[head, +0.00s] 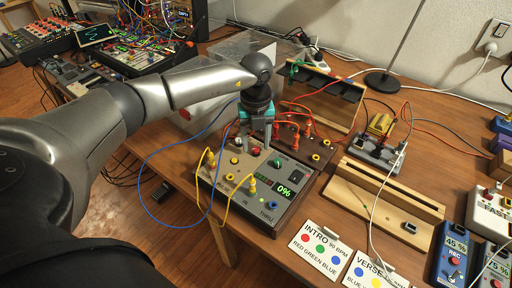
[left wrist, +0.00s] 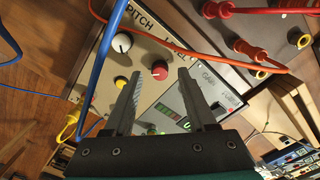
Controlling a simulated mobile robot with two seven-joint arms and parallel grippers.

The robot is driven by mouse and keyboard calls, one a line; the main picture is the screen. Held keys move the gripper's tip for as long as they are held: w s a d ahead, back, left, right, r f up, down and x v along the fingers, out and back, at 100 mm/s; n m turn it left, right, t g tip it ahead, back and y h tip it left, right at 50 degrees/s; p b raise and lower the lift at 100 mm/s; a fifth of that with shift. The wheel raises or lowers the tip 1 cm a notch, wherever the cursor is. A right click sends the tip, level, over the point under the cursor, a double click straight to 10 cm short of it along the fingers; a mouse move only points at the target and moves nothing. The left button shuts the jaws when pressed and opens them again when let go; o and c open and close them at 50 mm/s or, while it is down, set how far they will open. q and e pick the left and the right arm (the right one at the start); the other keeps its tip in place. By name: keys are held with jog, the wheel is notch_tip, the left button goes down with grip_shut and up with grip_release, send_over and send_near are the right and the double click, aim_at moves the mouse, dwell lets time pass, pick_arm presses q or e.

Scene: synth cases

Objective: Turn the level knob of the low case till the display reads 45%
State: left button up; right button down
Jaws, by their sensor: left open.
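The low case (head: 211,182) is a grey-topped box on the wooden table, with yellow cables plugged into its face. Its display (head: 284,191) reads 0% in green; the display (left wrist: 168,112) is partly in the left wrist view. A red knob (head: 255,151) sits near its back edge; the red knob (left wrist: 160,70) also shows in the left wrist view, by a label starting with L, partly hidden. A white knob (left wrist: 122,42) is beside it, by PITCH. My left gripper (head: 258,146) is open above the case, its fingertips either side of the red knob, with gaps showing. My right gripper is out of view.
A blue cable (left wrist: 102,62) crosses beside the left finger, and an orange cable (left wrist: 190,52) runs close behind the knob. A darker case with red plugs (head: 308,130) stands behind. A wooden rail (head: 390,190) and label cards (head: 319,251) lie right.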

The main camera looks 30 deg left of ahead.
pick_arm(q)
jog(key=shift+f, duration=0.75)
grip_shut()
